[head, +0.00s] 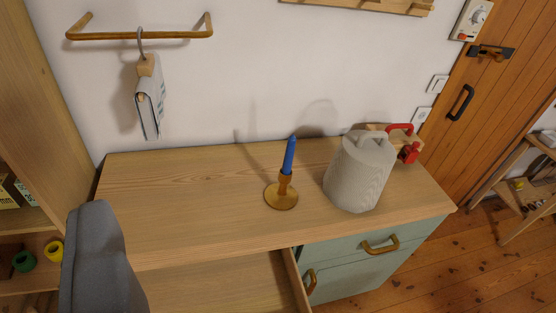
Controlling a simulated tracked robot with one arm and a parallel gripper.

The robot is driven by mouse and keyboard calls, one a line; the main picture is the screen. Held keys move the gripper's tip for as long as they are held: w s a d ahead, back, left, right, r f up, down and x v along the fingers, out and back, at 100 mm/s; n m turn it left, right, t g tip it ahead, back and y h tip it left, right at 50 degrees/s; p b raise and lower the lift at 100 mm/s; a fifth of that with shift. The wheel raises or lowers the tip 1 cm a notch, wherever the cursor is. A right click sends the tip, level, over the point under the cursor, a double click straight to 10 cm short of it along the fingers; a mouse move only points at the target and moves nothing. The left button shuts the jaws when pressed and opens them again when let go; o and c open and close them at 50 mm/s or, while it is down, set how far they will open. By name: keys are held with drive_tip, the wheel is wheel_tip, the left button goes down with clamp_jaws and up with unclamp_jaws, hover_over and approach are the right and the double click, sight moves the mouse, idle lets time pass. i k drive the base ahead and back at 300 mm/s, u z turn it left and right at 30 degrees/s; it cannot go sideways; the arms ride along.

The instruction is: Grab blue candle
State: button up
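The blue candle (289,155) stands upright, leaning slightly, in a brass-coloured candle holder (281,197) with a round base. The holder sits on the wooden top of a cabinet (185,195), near the middle. Nothing touches the candle. I do not see my gripper in this view.
A grey ribbed canister (358,172) with a handle stands right of the candle. Behind it are a red-handled item (403,133) and a wooden box. An open drawer (215,284) juts out below. A dark grey rounded shape (97,262) fills the lower left. The cabinet top's left half is clear.

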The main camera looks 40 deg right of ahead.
sight(287, 162)
drive_tip(key=i, duration=0.9)
drive_tip(key=z, duration=0.05)
